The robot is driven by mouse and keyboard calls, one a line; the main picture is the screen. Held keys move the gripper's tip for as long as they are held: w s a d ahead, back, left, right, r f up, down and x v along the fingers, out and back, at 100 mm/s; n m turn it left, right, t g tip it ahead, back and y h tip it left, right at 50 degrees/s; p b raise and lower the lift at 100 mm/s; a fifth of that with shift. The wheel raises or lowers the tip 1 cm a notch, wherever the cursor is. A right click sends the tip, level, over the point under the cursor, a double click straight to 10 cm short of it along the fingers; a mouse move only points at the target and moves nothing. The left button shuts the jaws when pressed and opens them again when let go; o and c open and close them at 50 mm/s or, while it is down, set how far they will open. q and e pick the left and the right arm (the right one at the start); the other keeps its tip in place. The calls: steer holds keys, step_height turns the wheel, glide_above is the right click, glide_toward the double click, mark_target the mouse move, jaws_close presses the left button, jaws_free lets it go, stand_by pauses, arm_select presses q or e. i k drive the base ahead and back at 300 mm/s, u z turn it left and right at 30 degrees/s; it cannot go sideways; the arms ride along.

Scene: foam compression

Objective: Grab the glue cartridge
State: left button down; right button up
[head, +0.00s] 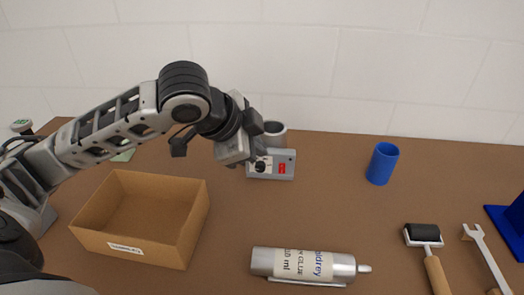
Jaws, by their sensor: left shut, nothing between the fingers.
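The glue cartridge (303,265) lies on its side on the brown table, near the front middle. It is silver with a white printed label, and its nozzle points right. My left gripper (262,166) is shut and empty. It is at the small grey box (284,165) with a black knob and a red switch, well behind the cartridge. Whether its fingertips touch the knob I cannot tell. My right gripper is not in view.
An open cardboard box (194,229) stands left of the cartridge. A blue cup (382,163) stands at the back right. A roller (424,236), a wrench (487,252) and a blue object (508,232) are at the right. The table between cartridge and grey box is clear.

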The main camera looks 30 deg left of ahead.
mark_target(313, 265)
steer(key=k, duration=1.5)
